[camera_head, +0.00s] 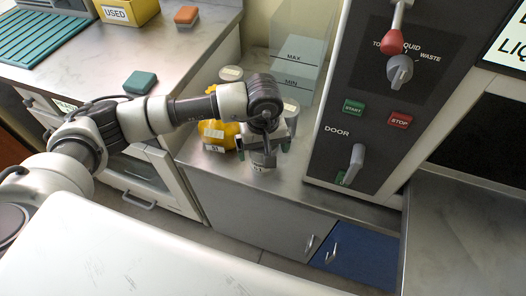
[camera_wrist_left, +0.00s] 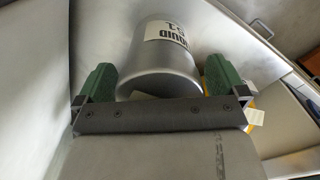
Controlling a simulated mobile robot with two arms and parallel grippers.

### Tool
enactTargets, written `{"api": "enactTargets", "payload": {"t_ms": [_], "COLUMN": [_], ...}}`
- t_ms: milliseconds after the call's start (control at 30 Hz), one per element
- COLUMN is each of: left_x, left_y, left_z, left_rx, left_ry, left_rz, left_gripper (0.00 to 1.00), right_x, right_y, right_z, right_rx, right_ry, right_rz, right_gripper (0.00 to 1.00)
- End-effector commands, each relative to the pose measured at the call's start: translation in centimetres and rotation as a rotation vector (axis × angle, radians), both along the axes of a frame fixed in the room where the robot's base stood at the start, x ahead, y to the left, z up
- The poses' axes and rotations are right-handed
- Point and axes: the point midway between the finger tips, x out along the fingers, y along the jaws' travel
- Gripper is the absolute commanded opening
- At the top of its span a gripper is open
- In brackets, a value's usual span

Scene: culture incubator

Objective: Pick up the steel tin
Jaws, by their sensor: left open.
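A grey steel tin (camera_wrist_left: 160,72) with a white label reading "LIQUID" stands between the two green fingers of my left gripper (camera_wrist_left: 158,78) in the left wrist view. The fingers are open, with a gap visible on each side of the tin. In the head view my left gripper (camera_head: 262,146) points down over the counter, and part of the tin (camera_head: 262,162) shows below it. The gripper hides much of the tin there. My right gripper is not in view.
A yellow container (camera_head: 214,134) stands just left of the gripper. A dark control panel (camera_head: 375,100) rises at the right. The counter front (camera_head: 300,195) is clear.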

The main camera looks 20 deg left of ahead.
Motion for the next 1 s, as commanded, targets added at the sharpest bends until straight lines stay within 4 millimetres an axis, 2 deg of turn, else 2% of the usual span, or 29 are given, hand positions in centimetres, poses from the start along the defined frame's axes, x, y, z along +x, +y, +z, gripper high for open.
{"api": "enactTargets", "payload": {"t_ms": [267, 633, 867, 1000], "left_x": [0.0, 0.0, 0.1, 0.2], "left_y": [0.0, 0.0, 0.0, 0.0], "left_z": [-0.3, -0.3, -0.1, 1.2], "left_rx": [-0.001, -0.001, -0.002, -0.001], "left_ry": [-0.001, -0.001, -0.002, -0.005], "left_rz": [-0.001, 0.0, 0.0, 0.0], "left_gripper": [0.98, 0.42, 0.41, 0.41], "right_x": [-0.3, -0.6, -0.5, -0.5], "right_y": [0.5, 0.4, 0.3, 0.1], "right_z": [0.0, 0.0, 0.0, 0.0], "right_rx": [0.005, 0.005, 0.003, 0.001], "right_ry": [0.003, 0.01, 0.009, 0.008], "right_rz": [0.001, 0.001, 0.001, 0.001], "right_gripper": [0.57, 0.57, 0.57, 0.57]}}
